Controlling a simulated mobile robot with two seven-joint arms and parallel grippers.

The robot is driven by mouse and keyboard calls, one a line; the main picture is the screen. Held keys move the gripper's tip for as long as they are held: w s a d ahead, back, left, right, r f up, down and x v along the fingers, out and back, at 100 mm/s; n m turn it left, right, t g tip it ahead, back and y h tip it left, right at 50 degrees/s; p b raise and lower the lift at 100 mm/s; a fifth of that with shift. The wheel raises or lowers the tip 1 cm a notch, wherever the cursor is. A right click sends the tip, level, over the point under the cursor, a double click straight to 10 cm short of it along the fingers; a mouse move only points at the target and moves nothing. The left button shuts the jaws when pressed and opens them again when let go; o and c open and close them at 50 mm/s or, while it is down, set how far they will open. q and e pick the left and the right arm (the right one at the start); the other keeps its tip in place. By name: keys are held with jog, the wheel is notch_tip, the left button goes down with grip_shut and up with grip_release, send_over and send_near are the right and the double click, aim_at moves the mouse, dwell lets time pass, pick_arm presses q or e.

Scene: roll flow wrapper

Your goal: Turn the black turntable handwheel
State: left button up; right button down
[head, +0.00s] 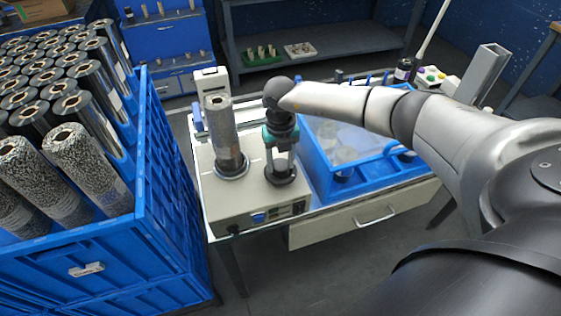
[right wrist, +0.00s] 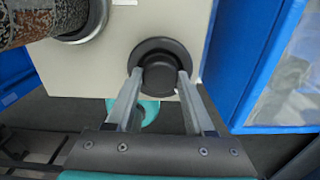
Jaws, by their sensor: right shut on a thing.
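The black turntable handwheel (right wrist: 160,48) is a round knob with a wider base on the beige machine top (right wrist: 105,75) in the right wrist view. In the head view its dark base (head: 287,178) shows at the machine's front right, partly covered by my gripper. My right gripper (head: 281,165) points down from above. In the right wrist view the fingers of my right gripper (right wrist: 160,78) are shut on the knob, one on each side. A speckled roll (head: 221,125) stands upright on the turntable beside the handwheel, to its left. My left gripper is not in view.
A blue-framed case with a clear top (head: 345,148) stands close to the right of the machine. A blue crate (head: 165,190) full of upright rolls (head: 85,165) is at the left. A drawer (head: 365,215) is below the tabletop. Shelves (head: 310,50) stand behind.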

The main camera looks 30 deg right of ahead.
aim_at(281, 165)
jog(key=shift+n, duration=0.6)
jog(key=shift+c, duration=1.3)
grip_release()
notch_tip(281, 165, up, 15)
jog(key=p, duration=0.1)
jog(key=shift+r, duration=0.15)
